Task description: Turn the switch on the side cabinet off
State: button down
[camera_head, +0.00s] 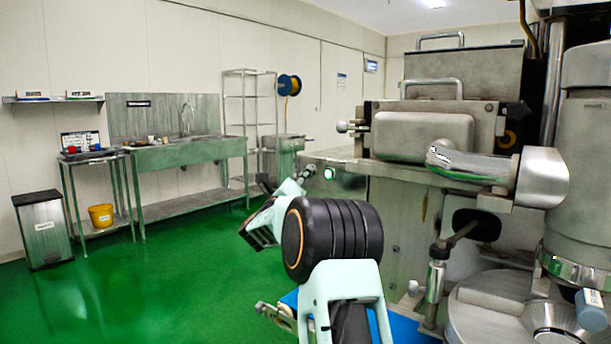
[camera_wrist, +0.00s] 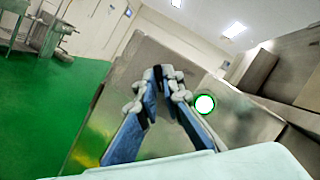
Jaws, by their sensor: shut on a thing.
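The side cabinet (camera_head: 345,183) is a grey metal box at the left end of the machine; its face also fills the middle of the wrist view (camera_wrist: 120,100). A round, lit, green-rimmed light (camera_head: 328,173) sits on it and shows bright white in the wrist view (camera_wrist: 205,104). My gripper (camera_head: 300,179) is at the cabinet's face, just left of this light. In the wrist view my gripper (camera_wrist: 160,76) has its blue fingers drawn together at the tips on the switch, a small dark part mostly hidden between them. Its turned position cannot be told.
The large machine body (camera_head: 430,135) with a metal cylinder (camera_head: 470,165) rises to the right. A sink bench (camera_head: 190,150), a side table with a yellow bucket (camera_head: 101,215) and a bin (camera_head: 42,230) stand far left. The green floor (camera_head: 180,270) between is clear.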

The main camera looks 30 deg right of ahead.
jog(key=n+g+y+p, duration=0.1)
jog(key=n+p, duration=0.4)
jog(key=p, duration=0.3)
jog(key=r+n+g+y+p, duration=0.1)
jog(key=n+y+p, duration=0.1)
jog(key=n+p, duration=0.3)
jog(key=n+g+y+p, duration=0.1)
jog(key=n+p, duration=0.4)
jog(key=p, duration=0.7)
jog(key=shift+r+n+y+p, duration=0.15)
jog(key=shift+n+y+p, duration=0.25)
jog(key=shift+y, duration=0.1)
jog(key=shift+f+n+p, duration=0.2)
jog(key=shift+n+p, duration=0.1)
jog(key=shift+p, duration=0.5)
jog(key=c, duration=2.1)
grip_release()
jog(key=v, duration=1.2)
jog(key=shift+r, duration=0.2)
